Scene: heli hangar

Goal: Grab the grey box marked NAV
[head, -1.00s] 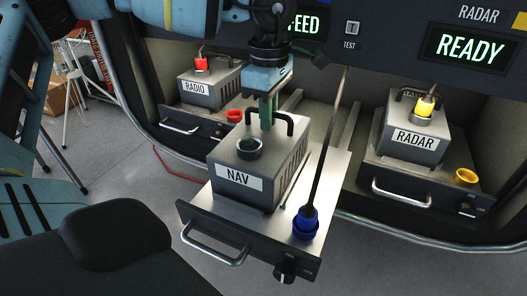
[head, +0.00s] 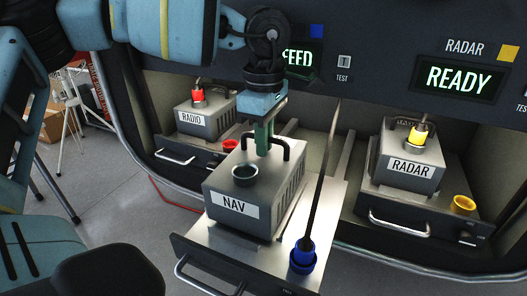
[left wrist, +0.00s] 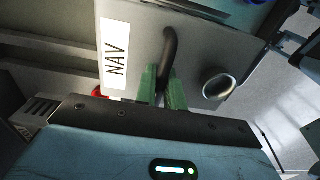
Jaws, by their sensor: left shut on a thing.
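The grey box marked NAV (head: 240,190) is over the pulled-out tray (head: 325,205), with a dark round socket and a black handle on top. It looks slightly raised, but I cannot tell whether its base is clear of the tray. My left gripper (head: 263,140) comes from above, its green fingers shut on the handle. The left wrist view shows the NAV label (left wrist: 115,58), the handle (left wrist: 169,50) and the fingers (left wrist: 163,92) around it. My right gripper is in neither view.
A blue plug (head: 303,250) with a dark cable stands on the tray beside the box. The RADIO box (head: 205,118) with a red plug and RADAR box (head: 408,165) with a yellow plug sit in bays behind. The panel overhangs them.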

